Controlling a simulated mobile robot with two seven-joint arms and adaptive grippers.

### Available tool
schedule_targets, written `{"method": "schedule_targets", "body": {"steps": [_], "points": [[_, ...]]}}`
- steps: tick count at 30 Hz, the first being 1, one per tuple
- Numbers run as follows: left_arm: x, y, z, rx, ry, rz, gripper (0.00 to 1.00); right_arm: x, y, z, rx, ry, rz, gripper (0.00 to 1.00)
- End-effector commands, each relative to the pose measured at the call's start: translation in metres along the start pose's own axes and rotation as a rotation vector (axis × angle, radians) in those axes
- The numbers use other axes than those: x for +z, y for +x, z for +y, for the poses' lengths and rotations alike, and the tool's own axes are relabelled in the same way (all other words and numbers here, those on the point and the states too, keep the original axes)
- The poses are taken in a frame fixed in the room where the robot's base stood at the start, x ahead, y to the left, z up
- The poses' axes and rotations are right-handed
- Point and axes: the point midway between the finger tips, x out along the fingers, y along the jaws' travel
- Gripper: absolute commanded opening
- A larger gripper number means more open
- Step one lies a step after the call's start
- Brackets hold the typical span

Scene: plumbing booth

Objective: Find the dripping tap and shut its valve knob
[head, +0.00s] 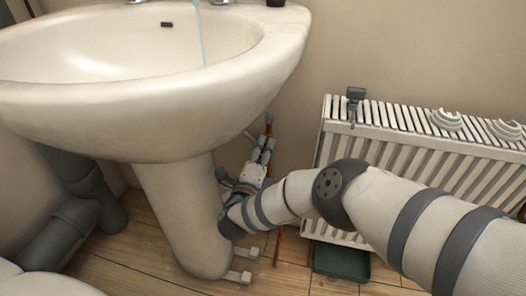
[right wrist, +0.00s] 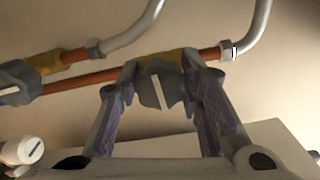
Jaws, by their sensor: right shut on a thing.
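A white basin (head: 240,62) stands on a pedestal. Two chrome taps, a left one (head: 137,2) and a right one (head: 221,2), are cut off by the top edge. A thin bluish streak of water (head: 199,30) hangs into the bowl near the right tap; its source is out of frame. My right gripper (head: 262,150) reaches behind the pedestal to the pipes. In the right wrist view its fingers (right wrist: 168,100) are shut on a grey valve knob (right wrist: 160,88) with a white line, on a brass valve (right wrist: 160,60). Another valve (right wrist: 38,68) with a grey knob is at the left. My left gripper is not in view.
A white radiator (head: 400,130) is on the wall at the right, with a green tray (head: 341,262) on the floor below it. A grey waste pipe (head: 75,222) runs at the left. Copper pipes (right wrist: 95,78) run along the wall behind the fingers.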

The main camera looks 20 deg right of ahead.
Motion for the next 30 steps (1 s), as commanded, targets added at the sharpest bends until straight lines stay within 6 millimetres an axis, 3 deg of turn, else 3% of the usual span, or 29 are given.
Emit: {"method": "schedule_targets", "body": {"steps": [20,21,23,30], "points": [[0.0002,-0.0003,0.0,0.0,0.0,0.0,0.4,0.0012,-0.0013,0.0008,0.003,0.054,-0.003,0.06],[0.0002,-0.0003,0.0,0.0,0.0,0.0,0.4,0.0012,-0.0013,0.0008,0.003,0.054,-0.003,0.4],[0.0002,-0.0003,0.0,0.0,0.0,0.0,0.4,0.0012,-0.0012,0.0007,0.003,0.054,-0.003,0.54],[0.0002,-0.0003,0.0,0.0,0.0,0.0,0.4,0.0006,-0.0005,0.0001,0.001,0.053,-0.002,0.54]]}}
